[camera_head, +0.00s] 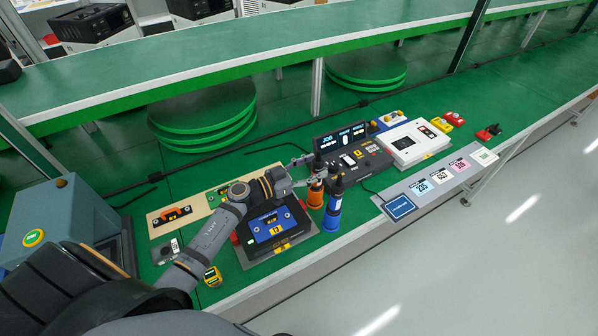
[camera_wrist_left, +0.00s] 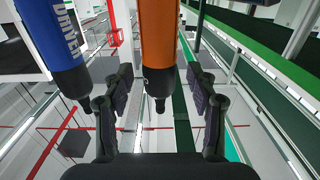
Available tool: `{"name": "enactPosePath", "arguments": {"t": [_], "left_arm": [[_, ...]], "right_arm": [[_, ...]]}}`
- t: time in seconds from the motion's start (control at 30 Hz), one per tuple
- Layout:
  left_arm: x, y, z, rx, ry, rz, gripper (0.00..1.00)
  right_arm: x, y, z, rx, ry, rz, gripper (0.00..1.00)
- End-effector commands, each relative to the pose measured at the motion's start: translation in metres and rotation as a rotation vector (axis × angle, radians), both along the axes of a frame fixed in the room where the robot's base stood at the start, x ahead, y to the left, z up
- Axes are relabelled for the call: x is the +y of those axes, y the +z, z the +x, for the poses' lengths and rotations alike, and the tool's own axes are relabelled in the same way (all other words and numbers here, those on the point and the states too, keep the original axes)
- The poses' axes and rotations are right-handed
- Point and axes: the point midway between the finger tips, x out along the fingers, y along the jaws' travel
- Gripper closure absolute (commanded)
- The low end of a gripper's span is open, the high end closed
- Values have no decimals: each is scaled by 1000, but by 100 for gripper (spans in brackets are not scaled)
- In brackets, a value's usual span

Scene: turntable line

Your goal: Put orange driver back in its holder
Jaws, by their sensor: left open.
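The orange driver (camera_head: 316,196) stands upright near the front edge of the green bench in the head view, its top dark. The blue driver (camera_head: 332,212) stands close beside it. My left gripper (camera_head: 314,180) is at the upper part of the orange driver. In the left wrist view, the orange driver (camera_wrist_left: 158,45) lies between the two spread fingers of my left gripper (camera_wrist_left: 160,95), with gaps on both sides. The blue driver (camera_wrist_left: 58,40) is outside the fingers at left. I cannot make out a holder. My right gripper is not in view.
A dark tablet-like device (camera_head: 268,228) sits left of the drivers, under my left arm. A black console with a screen (camera_head: 345,136) and a white box (camera_head: 412,141) stand behind and right. A grey label strip (camera_head: 425,190) runs along the front edge.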

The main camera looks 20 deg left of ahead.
Motion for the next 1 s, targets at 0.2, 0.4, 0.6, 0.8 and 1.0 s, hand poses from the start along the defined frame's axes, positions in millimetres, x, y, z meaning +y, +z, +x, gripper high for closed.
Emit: {"name": "enactPosePath", "arguments": {"t": [0.2, 0.4, 0.6, 0.8, 1.0], "left_arm": [[35, -1, -46, 5, -4, 6, 42], [55, 0, -71, 1, -3, 3, 42], [62, 2, -80, -1, -1, 1, 42], [62, 2, -80, -1, 0, -1, 42], [62, 2, -80, -1, 0, -1, 42]], "right_arm": [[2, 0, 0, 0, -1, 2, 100], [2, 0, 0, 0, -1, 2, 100], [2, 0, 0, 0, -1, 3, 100], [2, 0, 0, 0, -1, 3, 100], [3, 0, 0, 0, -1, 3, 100]]}}
